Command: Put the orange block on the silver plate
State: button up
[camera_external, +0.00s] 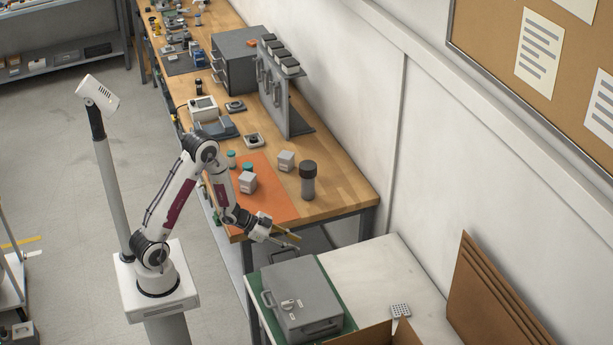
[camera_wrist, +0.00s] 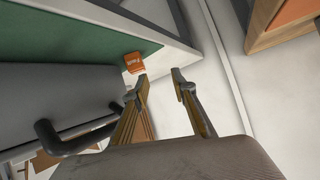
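The orange block (camera_wrist: 134,62) lies on the green mat near the white table's edge in the wrist view, just beyond my left fingertip. I cannot make it out in the external view. My gripper (camera_wrist: 162,77) is open, with a gap between its fingers and nothing held. It also shows in the external view (camera_external: 295,242) above the far edge of the white table. A small silver, perforated piece (camera_external: 400,310) lies on the white table right of the grey case; I cannot tell whether it is the silver plate.
A grey case (camera_external: 306,290) with handles stands on the green mat (camera_external: 342,292), close to my gripper; it fills the wrist view's left (camera_wrist: 50,95). An open cardboard box (camera_external: 375,337) is at the front. The wooden bench (camera_external: 340,190) stands behind. The white table's back right is clear.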

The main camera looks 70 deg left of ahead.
jog(key=d+f+h, duration=0.1)
jog(key=s+d+f, duration=0.1)
jog(key=shift+f+h, duration=0.35)
jog(key=shift+h, duration=0.05)
jog(key=shift+s+d+f+t+h, duration=0.3)
jog(key=shift+d+f+h, duration=0.1)
jog(key=shift+d+h, duration=0.1)
jog(key=shift+w, duration=0.1)
jog(key=shift+x, duration=1.25)
jog(key=shift+d, duration=0.1)
jog(key=shift+r+x, duration=0.15)
jog(key=shift+x, duration=1.1)
jog(key=shift+r+x, duration=0.15)
jog(key=shift+x, duration=1.1)
jog(key=shift+w+d, duration=0.1)
jog(key=c, duration=0.6)
